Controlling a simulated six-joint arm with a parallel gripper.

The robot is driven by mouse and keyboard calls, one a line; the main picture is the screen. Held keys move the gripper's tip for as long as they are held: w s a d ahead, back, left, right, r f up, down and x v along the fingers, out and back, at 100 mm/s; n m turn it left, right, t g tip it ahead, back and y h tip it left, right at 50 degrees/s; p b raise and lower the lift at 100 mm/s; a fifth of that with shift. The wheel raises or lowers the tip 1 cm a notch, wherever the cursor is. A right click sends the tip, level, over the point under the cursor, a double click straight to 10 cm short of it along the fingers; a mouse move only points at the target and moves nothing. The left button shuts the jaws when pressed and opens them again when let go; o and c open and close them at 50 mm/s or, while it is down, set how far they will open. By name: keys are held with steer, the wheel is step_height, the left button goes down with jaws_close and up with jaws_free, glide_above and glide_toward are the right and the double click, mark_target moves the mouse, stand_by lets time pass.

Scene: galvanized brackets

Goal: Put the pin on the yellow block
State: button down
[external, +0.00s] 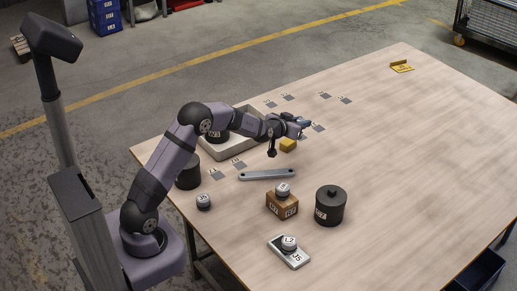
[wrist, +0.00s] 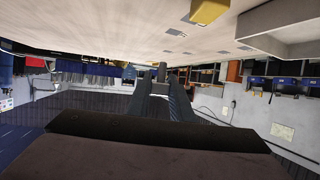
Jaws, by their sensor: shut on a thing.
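The yellow block (external: 288,146) lies on the table just right of the white tray, below my gripper in the external view. It also shows at the top of the wrist view (wrist: 208,12). My gripper (external: 305,123) is at the end of the outstretched arm, slightly above and right of the block in the picture, and apart from it. In the wrist view my gripper (wrist: 159,78) is shut on a small grey piece (wrist: 161,70), which seems to be the pin. Most of the piece is hidden by the fingers.
The white tray (external: 251,151) lies under my forearm. A grey flat bar (external: 267,175), a brown block (external: 282,206) with a round weight on top, a black canister (external: 330,207) and a grey plate (external: 297,259) are nearer. The table's right side is mostly clear.

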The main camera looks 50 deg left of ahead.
step_height(320, 180, up, 2)
steer(key=n+y, duration=0.1)
glide_above(288, 141)
steer(key=shift+w+a+f+b, duration=0.1)
steer(key=shift+f+b, duration=0.5)
steer(key=shift+f, duration=1.9)
steer(key=shift+w+f+b, duration=0.1)
steer(key=shift+f+b, duration=0.45)
steer(key=shift+f, duration=1.9)
steer(key=shift+f, duration=0.2)
steer(key=c, duration=1.6)
jaws_free()
steer(key=shift+g, duration=0.3)
steer(key=shift+o, duration=0.2)
steer(key=shift+r, duration=0.1)
steer(key=shift+s+r, duration=0.1)
steer(key=shift+r, duration=0.05)
steer(key=v, duration=1.2)
